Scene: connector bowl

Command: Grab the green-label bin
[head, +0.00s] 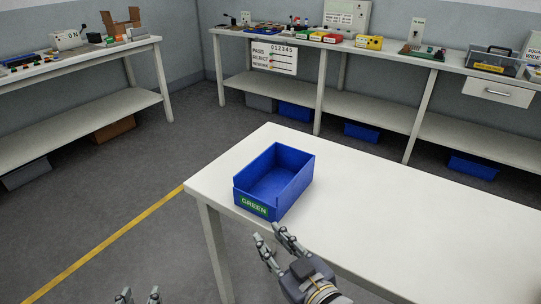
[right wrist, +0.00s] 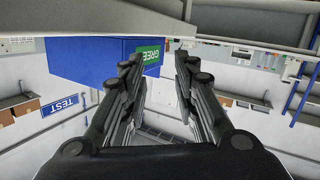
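A blue open-topped bin (head: 270,182) with a green label (head: 254,206) reading GREEN sits near the left corner of the white table. It looks empty. My right gripper (head: 268,234) is open just in front of the label side, near the table's front edge, apart from the bin in the head view. In the right wrist view the bin (right wrist: 88,60) appears upside down beyond the open fingers (right wrist: 157,60), its label (right wrist: 150,55) partly hidden by the left-hand finger. My left gripper (head: 139,295) is at the bottom edge; its two fingertips show apart.
The white table (head: 400,220) is clear right of the bin. Benches along the left (head: 70,70) and back (head: 400,58) carry equipment, with more blue bins (head: 296,111) on the floor below. A yellow line (head: 115,240) crosses the open floor at left.

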